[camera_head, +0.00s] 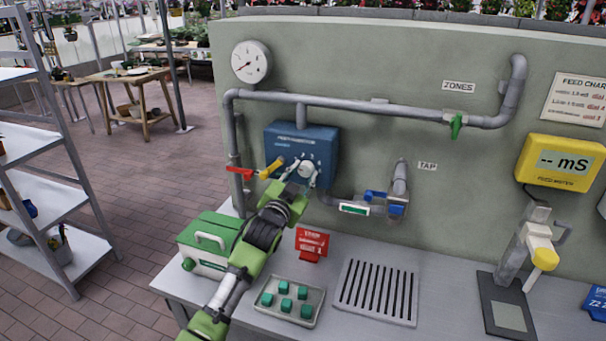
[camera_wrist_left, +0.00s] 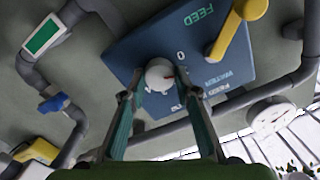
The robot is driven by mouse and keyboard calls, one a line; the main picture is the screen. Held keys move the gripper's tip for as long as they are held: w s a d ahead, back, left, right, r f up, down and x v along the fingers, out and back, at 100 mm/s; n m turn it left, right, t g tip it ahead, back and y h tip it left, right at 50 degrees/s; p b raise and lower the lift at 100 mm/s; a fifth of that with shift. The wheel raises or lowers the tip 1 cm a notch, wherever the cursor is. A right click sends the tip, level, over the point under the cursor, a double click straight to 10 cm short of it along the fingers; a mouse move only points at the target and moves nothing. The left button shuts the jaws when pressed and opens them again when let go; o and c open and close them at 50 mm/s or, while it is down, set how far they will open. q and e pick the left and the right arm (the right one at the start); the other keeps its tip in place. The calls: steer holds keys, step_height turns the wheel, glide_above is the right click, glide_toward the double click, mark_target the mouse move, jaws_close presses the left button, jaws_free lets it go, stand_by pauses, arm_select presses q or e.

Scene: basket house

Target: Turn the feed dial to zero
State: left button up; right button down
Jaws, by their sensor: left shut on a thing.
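The blue feed box (camera_head: 325,142) is mounted on the grey-green wall with a pale round dial (camera_head: 305,167) on its face. My left gripper (camera_head: 303,174) reaches up from below and is shut on the dial. In the left wrist view the gripper's two fingers (camera_wrist_left: 160,80) press on opposite sides of the white dial (camera_wrist_left: 159,71). A "0" mark and the word FEED show on the box (camera_wrist_left: 125,48) just beyond it. The dial's pointer is too small to read surely. My right gripper is not in view.
A yellow lever (camera_head: 271,167) and a red lever (camera_head: 239,173) sit close left of the dial. Grey pipes (camera_head: 345,107) cross the wall. The bench below holds a green case (camera_head: 206,240), a red sign (camera_head: 312,241), a tray (camera_head: 268,301) and a grate (camera_head: 378,290).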

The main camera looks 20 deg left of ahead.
arm_select(q)
steer(key=n, duration=0.5)
steer(key=shift+f+p, duration=0.1)
steer(key=shift+p, duration=0.2)
stand_by(0.4)
steer(key=o, duration=1.1)
steer(key=shift+s, duration=0.1)
steer(key=s, duration=1.1)
steer(key=shift+s+a, duration=0.25)
steer(key=shift+s, duration=0.15)
